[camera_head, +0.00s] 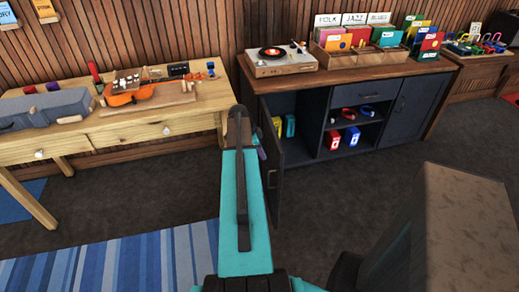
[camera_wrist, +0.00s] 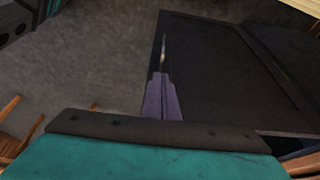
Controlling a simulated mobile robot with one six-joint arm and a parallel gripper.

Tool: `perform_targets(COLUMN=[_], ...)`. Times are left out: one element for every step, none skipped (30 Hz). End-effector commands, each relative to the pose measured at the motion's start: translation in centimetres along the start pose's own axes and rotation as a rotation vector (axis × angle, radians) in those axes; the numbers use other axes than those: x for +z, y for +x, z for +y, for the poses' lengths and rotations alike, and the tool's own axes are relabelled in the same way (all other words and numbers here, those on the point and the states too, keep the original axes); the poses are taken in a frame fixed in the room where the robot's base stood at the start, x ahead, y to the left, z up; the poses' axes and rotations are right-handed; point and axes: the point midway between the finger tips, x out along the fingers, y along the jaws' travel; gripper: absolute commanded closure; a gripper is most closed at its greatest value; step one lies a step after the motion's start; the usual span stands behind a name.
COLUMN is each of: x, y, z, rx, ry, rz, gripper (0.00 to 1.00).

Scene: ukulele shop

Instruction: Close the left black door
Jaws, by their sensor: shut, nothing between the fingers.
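The left black door (camera_head: 274,185) of the dark cabinet stands open, swung out toward me, and my arm partly covers it in the head view. In the wrist view a large dark panel, apparently this door (camera_wrist: 225,75), fills the middle and right. My gripper (camera_wrist: 163,75) has purple fingers, shut and empty, pointing along the panel's left part. In the head view only a little of my gripper (camera_head: 262,152) shows beside the arm, close to the door. Whether it touches the door I cannot tell.
The cabinet (camera_head: 330,95) has open middle shelves with headphones and small boxes, and a shut right door (camera_head: 414,107). A record player (camera_head: 280,58) and record crates stand on top.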

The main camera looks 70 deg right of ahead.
Motion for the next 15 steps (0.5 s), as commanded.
perform_targets(x=[-0.1,-0.1,-0.1,-0.1,-0.1,-0.1,-0.1,-0.1,-0.1,-0.1,-0.1,-0.2,-0.8,-1.2,-1.7], y=[0.5,0.8,1.3,1.7,2.0,2.4,2.8,3.1,3.5,3.9,4.2,4.6,4.5,4.7,4.9], z=[0.0,0.0,0.0,0.0,0.0,0.0,-0.1,0.0,0.0,0.0,0.0,0.0,-0.1,0.0,0.0], rx=[0.002,0.001,0.002,0.002,0.002,0.002,0.001,0.001,0.002,0.002,0.001,0.001,0.001,0.001,0.001], ry=[0.000,0.001,0.001,0.001,0.001,0.001,0.001,0.001,0.001,0.001,0.001,0.001,0.002,0.002,0.003], rz=[0.000,0.000,0.000,0.000,0.000,0.000,0.000,0.000,0.000,0.000,0.000,0.000,0.000,0.000,0.000], gripper=[1.00,1.00,1.00,1.00,1.00,1.00,1.00,1.00,1.00,1.00,1.00,1.00,1.00,1.00,1.00])
